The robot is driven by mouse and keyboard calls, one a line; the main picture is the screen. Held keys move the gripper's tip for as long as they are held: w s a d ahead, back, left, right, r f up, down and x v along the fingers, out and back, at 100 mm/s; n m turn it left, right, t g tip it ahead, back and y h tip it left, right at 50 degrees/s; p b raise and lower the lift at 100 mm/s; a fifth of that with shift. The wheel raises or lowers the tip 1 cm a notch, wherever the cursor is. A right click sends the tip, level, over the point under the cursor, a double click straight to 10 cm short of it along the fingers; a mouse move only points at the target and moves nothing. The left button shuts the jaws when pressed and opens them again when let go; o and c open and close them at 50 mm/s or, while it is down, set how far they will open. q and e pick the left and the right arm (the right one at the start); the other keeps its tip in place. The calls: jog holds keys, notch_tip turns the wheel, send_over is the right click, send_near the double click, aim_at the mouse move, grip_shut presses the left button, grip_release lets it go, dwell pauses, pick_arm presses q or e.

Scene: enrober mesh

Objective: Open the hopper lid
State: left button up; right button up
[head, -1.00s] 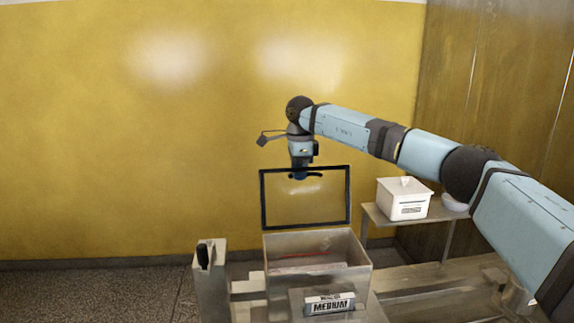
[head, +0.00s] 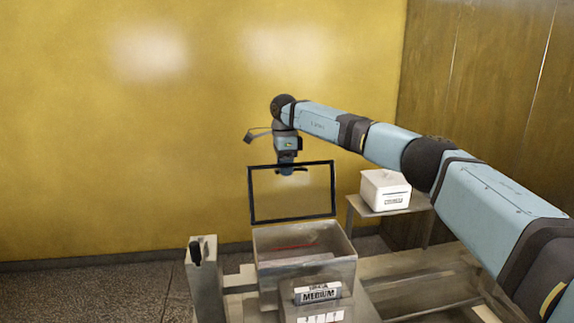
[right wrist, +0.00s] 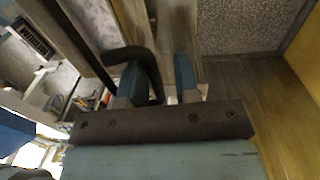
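The hopper (head: 335,272) is an open-topped grey metal box with a "MEDIUM" label on its front. Its lid (head: 251,196), a clear panel in a dark frame, stands about upright at the hopper's back edge, so the opening shows. My right gripper (head: 287,172) is at the lid's top edge, pointing down, beside a small dark handle (head: 300,170). In the right wrist view the two blue fingers (right wrist: 162,82) are apart. The dark curved handle (right wrist: 136,52) loops around the left finger, with a gap to the right finger. My left gripper is out of view.
A white lidded box (head: 386,192) stands on a small side table (head: 362,209) at right. A grey post (head: 204,275) with a black knob is left of the hopper. Metal rails (head: 415,285) run right of the hopper. A yellow wall (head: 130,150) is behind.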

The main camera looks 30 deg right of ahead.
jog(key=shift+o, duration=1.2)
jog(key=shift+w+f, duration=0.5)
jog(key=shift+f, duration=0.05)
jog(key=shift+o, duration=0.2)
jog(key=shift+w+d+f, duration=0.15)
jog(key=shift+w+f, duration=0.05)
jog(key=shift+w, duration=0.05)
jog(key=shift+s+r, duration=0.1)
jog(key=shift+s, duration=0.05)
jog(key=shift+c, duration=0.2)
jog(key=shift+s+r, duration=0.1)
jog(key=shift+r, duration=0.05)
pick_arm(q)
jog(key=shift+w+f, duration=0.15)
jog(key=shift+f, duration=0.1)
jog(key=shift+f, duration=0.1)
pick_arm(e)
jog(key=shift+r, duration=0.15)
